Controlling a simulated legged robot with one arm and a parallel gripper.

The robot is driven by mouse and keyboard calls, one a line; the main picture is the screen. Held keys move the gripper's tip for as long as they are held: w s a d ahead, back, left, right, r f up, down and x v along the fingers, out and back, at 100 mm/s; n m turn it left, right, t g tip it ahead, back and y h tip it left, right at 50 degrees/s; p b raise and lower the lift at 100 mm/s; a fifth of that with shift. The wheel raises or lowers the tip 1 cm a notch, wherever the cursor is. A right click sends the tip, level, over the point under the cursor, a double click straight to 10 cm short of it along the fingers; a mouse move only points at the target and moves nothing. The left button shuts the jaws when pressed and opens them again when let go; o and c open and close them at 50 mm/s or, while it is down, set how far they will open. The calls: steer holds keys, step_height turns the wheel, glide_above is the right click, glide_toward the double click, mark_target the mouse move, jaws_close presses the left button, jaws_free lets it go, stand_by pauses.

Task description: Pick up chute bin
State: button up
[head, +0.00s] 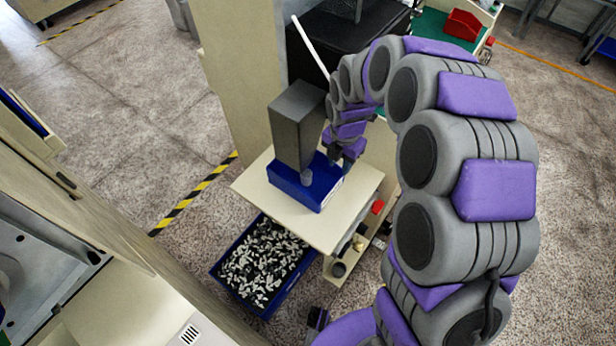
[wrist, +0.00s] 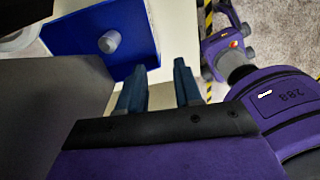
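A blue bin-like box (head: 318,197) with a grey round knob sits on a small cream table (head: 352,200), below a grey upright box (head: 297,125). The blue box also shows in the wrist view (wrist: 75,32), left of my fingers. A second blue bin (head: 228,284), full of black and white pieces, stands on the floor beside the table. I cannot tell which one is the chute bin. My gripper (head: 347,165) is over the table, close to the blue box's right edge. In the wrist view, my gripper's two fingers (wrist: 160,85) are apart with nothing between them.
A tall cream panel (head: 235,70) and black equipment (head: 360,45) stand behind the table. A machine with a cream housing (head: 130,290) fills the lower left. Small items, including a red one (head: 377,207), sit right of the table. Open floor (head: 120,110) lies at upper left.

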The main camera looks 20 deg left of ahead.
step_height(320, 180, down, 2)
steer(key=a, duration=0.3)
steer(key=b, duration=0.3)
glide_above(331, 197)
steer(key=shift+n, duration=0.3)
step_height(331, 197, down, 10)
steer(key=shift+f, duration=0.25)
steer(key=shift+a+f, duration=0.35)
steer(key=shift+f, duration=0.1)
steer(key=f, duration=0.1)
steer(key=f+b, duration=0.1)
steer(key=f, duration=0.1)
steer(key=d+f, duration=0.1)
steer(key=shift+w+f, duration=0.25)
steer(key=shift+f, duration=0.1)
steer(key=shift+a, duration=0.25)
steer(key=shift+c, duration=0.4)
steer(key=shift+a, duration=0.1)
steer(key=c, duration=0.3)
steer(key=shift+d, duration=0.2)
jaws_close()
